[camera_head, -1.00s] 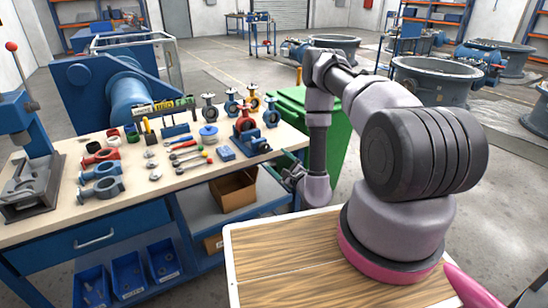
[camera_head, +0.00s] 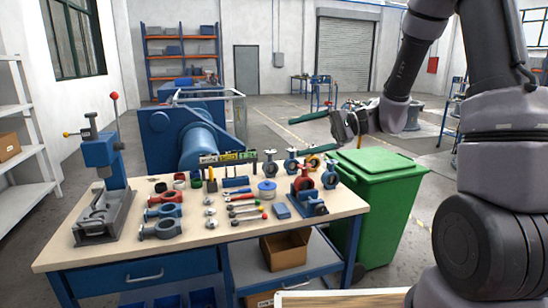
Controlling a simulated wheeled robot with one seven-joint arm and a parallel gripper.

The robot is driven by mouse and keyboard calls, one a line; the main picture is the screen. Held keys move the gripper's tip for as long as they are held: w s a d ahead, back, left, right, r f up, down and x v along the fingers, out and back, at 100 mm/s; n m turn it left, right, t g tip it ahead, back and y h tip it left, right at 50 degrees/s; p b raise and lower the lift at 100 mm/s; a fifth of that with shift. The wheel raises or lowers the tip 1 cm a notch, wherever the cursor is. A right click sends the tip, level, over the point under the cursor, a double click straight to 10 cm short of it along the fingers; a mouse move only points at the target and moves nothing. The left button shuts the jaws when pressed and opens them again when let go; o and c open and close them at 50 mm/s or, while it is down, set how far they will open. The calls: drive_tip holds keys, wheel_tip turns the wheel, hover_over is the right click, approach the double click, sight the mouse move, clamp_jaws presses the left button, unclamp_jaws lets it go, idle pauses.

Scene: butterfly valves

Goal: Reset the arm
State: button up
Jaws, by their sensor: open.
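My arm rises at the right side of the view, bent at the elbow near the top edge.
A workbench (camera_head: 110,253) stands ahead, with valves, tools and a blue press (camera_head: 103,150) on it. A green bin (camera_head: 385,190) stands right of the bench. A blue machine (camera_head: 190,135) is behind the bench. Open floor lies beyond the bin.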

drive_tip(key=s+d+r+n+t+h, duration=0.1)
drive_tip(key=s+d+r+t+h, duration=0.3)
drive_tip(key=s+d+r+h, duration=0.1)
drive_tip(key=s+d+r+n+t+h, duration=0.1)
drive_tip(key=s+d+r+t+h, duration=0.3)
drive_tip(key=d, duration=0.8)
drive_tip(key=s+r+h, duration=0.2)
drive_tip(key=s+h, duration=0.2)
drive_tip(key=s, duration=0.1)
drive_tip(key=shift+s, duration=0.15)
drive_tip(key=shift+d, duration=0.1)
